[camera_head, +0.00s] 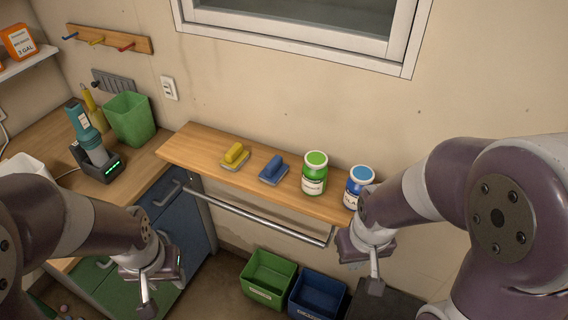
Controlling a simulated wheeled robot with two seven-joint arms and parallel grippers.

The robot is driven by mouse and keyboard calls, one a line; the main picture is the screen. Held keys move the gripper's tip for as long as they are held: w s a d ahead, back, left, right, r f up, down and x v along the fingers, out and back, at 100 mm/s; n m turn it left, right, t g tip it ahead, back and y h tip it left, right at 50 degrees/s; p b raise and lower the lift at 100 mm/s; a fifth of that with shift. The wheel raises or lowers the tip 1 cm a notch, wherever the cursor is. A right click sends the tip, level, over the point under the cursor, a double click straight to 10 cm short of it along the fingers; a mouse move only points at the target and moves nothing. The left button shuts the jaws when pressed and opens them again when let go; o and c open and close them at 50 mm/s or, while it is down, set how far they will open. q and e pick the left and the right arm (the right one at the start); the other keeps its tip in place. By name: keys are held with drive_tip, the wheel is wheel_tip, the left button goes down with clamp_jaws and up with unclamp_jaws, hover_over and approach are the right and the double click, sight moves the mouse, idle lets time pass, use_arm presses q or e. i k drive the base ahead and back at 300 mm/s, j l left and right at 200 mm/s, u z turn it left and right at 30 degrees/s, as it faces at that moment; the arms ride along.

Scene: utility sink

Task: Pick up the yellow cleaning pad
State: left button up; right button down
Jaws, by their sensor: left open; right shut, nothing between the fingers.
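The yellow cleaning pad (235,154) lies on the wooden wall shelf (190,147), toward its left part. It has a yellow grip block on a flatter base. My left gripper (147,295) is low at the left, below and in front of the shelf and well apart from the pad; it is open and empty. My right gripper (373,280) is near the right end of the shelf, pointing down in front of it. It is shut with nothing in it.
A blue pad (273,169), a green-lidded jar (315,173) and a blue-lidded jar (358,184) stand right of the yellow pad. A metal rail (262,221) runs below the shelf. Green (270,276) and blue (317,294) bins are below. A green bin (130,118) stands on the left counter.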

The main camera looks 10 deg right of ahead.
sight(233, 159)
drive_tip(key=i+j+z, duration=0.1)
drive_tip(key=z, duration=0.25)
drive_tip(key=i+j+z, duration=0.1)
drive_tip(key=z, duration=0.25)
drive_tip(key=j+z, duration=0.1)
drive_tip(key=z, duration=0.3)
drive_tip(key=i+j+z, duration=0.1)
drive_tip(key=j, duration=0.3)
drive_tip(key=i+j+z, duration=0.1)
drive_tip(key=j, duration=0.3)
drive_tip(key=i+j+z, duration=0.1)
drive_tip(key=j, duration=0.3)
drive_tip(key=i+j+z, duration=0.1)
drive_tip(key=j, duration=0.3)
drive_tip(key=i+j+z, duration=0.1)
drive_tip(key=j, duration=0.35)
drive_tip(key=i, duration=0.05)
